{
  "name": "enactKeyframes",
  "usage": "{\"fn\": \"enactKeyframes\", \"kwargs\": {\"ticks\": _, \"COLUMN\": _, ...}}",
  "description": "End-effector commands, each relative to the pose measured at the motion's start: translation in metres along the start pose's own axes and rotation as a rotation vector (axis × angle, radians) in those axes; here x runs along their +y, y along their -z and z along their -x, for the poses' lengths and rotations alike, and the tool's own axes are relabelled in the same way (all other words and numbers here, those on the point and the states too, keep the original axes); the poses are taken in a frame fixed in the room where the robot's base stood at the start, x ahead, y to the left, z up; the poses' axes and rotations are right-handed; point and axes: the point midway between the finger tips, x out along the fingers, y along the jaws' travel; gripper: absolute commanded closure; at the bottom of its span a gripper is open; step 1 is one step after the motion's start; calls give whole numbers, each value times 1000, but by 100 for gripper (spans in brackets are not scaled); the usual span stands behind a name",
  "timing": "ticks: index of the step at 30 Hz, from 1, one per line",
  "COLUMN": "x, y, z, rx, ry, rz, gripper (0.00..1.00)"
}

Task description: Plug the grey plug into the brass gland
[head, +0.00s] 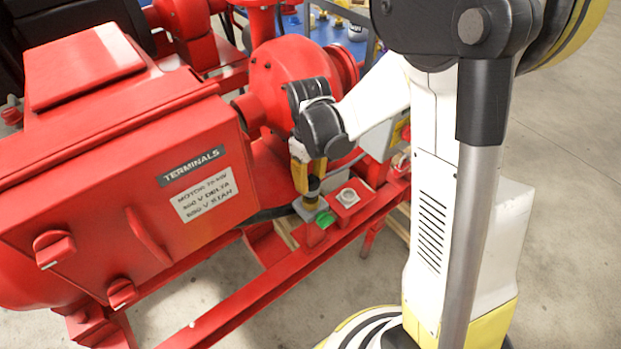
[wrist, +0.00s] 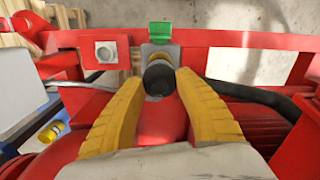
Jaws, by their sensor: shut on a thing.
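My gripper (head: 306,165) reaches down over the red skid rail, and its yellow fingers also show in the wrist view (wrist: 158,88). The fingers are closed on a dark grey cylindrical plug (wrist: 158,76). In the head view the plug (head: 314,183) shows just below the fingertips, upright as far as I can tell. A small grey block (head: 308,208) with a green tab (head: 325,219) sits directly below and beside it. A small brass-coloured patch shows under the plug, but I cannot make out the gland or tell whether the plug is inside it.
A red box with a round metal fitting (head: 348,198) stands right beside the grey block. The big red terminal box (head: 130,170) is close on the left, and the red pump casing (head: 290,85) stands behind. A black cable (wrist: 235,89) runs along the rail. Open floor lies right.

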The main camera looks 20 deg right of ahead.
Motion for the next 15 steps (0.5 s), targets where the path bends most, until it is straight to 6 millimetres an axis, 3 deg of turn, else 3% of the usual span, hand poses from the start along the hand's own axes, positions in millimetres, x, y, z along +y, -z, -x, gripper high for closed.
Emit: {"fn": "enactKeyframes", "kwargs": {"ticks": 15, "x": 0, "y": 0, "z": -11, "rx": 0, "ry": 0, "rz": 0, "gripper": 99}}
